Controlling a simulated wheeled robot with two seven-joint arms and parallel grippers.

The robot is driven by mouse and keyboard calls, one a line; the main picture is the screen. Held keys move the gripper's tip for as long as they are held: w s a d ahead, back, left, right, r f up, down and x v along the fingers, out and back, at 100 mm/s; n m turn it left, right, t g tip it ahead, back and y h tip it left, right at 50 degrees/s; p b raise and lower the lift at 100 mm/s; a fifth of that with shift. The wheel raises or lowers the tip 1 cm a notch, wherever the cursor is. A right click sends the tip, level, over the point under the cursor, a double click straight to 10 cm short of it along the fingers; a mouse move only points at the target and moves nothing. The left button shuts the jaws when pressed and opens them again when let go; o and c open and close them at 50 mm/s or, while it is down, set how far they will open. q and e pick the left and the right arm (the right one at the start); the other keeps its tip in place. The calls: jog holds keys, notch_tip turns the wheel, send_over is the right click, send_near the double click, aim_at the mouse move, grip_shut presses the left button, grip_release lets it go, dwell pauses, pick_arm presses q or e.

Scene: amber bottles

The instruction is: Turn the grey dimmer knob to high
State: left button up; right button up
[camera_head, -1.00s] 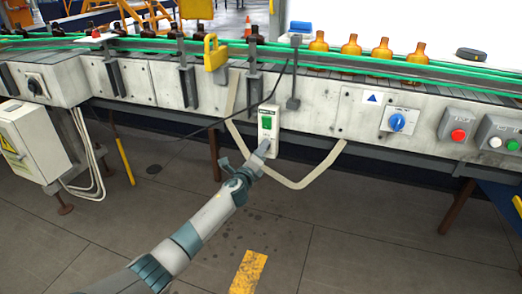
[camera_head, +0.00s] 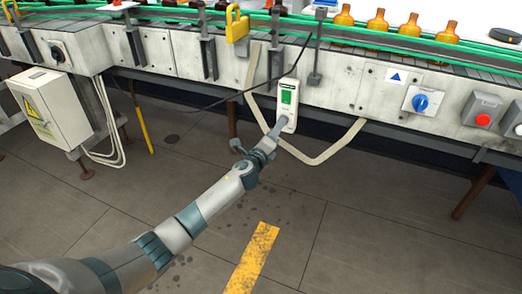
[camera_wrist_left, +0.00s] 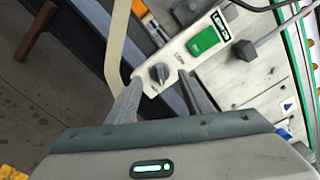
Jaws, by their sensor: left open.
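My left gripper (camera_head: 280,127) reaches up to the box's lower end. In the left wrist view, the open fingers of this gripper (camera_wrist_left: 161,82) stand on either side of the knob, with gaps visible. Whether the fingertips touch the box is unclear. My right gripper is not in view.
A blue rotary switch (camera_head: 421,103) and a red button box (camera_head: 481,110) are to the right on the conveyor side. A beige cable (camera_head: 318,162) loops below the white box. Amber bottles (camera_head: 410,27) stand on the belt. The floor in front is open.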

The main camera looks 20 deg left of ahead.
pick_arm(q)
jog(key=s, duration=1.3)
jog(key=shift+a+p, duration=0.2)
jog(key=shift+p, duration=0.25)
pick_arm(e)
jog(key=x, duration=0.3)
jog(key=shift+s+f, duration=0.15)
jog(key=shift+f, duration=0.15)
pick_arm(q)
jog(key=shift+f, duration=0.1)
